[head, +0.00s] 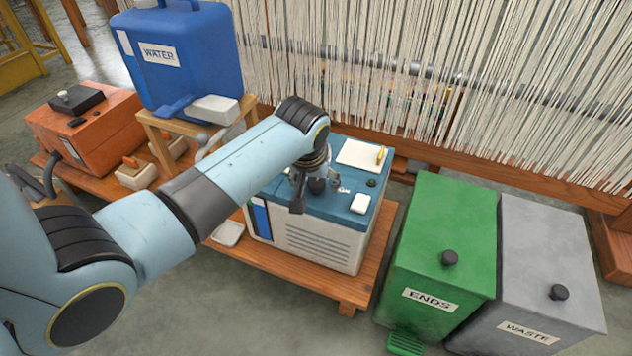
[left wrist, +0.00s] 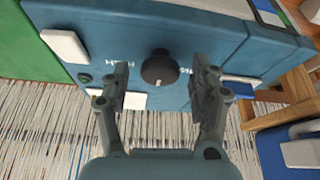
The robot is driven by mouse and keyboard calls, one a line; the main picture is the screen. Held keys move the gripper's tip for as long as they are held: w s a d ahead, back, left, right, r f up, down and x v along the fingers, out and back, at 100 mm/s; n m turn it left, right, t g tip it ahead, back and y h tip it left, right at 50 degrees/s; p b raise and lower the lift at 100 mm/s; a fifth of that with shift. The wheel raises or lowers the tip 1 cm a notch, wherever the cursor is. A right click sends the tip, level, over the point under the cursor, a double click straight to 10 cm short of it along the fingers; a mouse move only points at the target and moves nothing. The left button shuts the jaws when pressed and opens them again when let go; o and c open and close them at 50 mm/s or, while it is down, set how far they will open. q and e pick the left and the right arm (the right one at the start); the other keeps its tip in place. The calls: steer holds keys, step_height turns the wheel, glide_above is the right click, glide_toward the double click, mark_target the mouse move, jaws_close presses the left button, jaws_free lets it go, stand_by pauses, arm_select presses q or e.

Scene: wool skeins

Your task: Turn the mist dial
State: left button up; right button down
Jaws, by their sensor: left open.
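The mist dial (left wrist: 159,68) is a dark round knob with a pale mark, on the blue top of a white-bodied machine (head: 318,243). In the left wrist view the mark points toward the picture's bottom. A partly covered label reading like HIGH lies to its left, and another to its right is mostly hidden by a finger. My left gripper (left wrist: 160,72) is open, with one finger on each side of the dial and gaps between. In the head view the left gripper (head: 309,186) is over the machine top and partly covers the dial. My right gripper is out of view.
A notepad with a pencil (head: 361,154), a white block (head: 360,203) and a small dark button (head: 372,183) are on the machine top. A blue water tank (head: 190,65) stands left, an orange box (head: 90,130) farther left, green (head: 440,240) and grey (head: 548,260) bins right, loom threads behind.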

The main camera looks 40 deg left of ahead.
arm_select(q)
steer(key=c, duration=1.1)
steer(key=shift+c, duration=0.2)
